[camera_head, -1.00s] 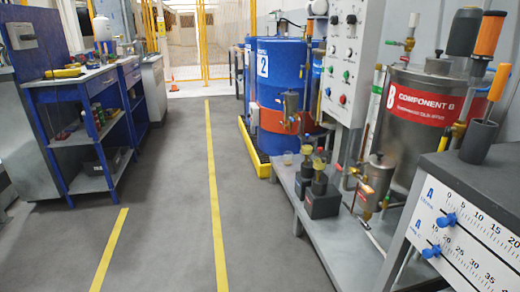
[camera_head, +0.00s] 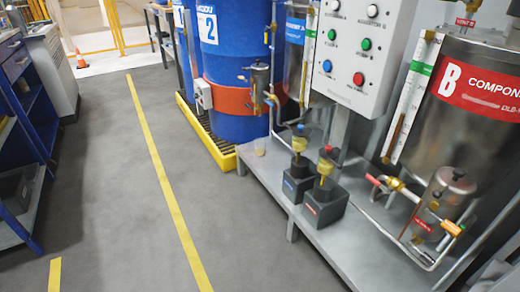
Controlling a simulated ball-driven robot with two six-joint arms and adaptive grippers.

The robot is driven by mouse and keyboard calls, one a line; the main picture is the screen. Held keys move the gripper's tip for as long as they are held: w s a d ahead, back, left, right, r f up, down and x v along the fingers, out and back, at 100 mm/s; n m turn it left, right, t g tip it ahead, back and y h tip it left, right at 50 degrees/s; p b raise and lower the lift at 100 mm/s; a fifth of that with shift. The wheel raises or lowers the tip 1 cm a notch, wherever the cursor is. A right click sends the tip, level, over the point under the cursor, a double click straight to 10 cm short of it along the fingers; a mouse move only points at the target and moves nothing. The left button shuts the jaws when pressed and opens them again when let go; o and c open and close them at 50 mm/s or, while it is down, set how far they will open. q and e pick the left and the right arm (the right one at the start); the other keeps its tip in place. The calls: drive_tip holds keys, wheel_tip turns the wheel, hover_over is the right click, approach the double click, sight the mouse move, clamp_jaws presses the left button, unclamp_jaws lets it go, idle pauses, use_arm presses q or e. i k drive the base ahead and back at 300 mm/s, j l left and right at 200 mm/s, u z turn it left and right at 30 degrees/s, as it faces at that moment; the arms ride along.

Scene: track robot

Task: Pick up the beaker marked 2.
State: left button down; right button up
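The figure 2 that I can read is on the white label (camera_head: 207,25) of a blue drum. Neither of my grippers is in view.
The blue drum (camera_head: 232,65) stands on a yellow-edged tray (camera_head: 215,148). Two black blocks with yellow-topped parts, one at the front (camera_head: 325,206), stand on the platform. A steel tank marked B (camera_head: 470,125) is at right. The grey floor (camera_head: 110,200) left of the platform is clear.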

sight(259, 143)
drive_tip(key=z, duration=0.55)
drive_tip(key=i+j+z, duration=0.2)
drive_tip(key=z, duration=0.15)
drive_tip(key=i+j+z, duration=0.3)
drive_tip(key=j+z, duration=0.35)
drive_tip(key=i+j, duration=0.05)
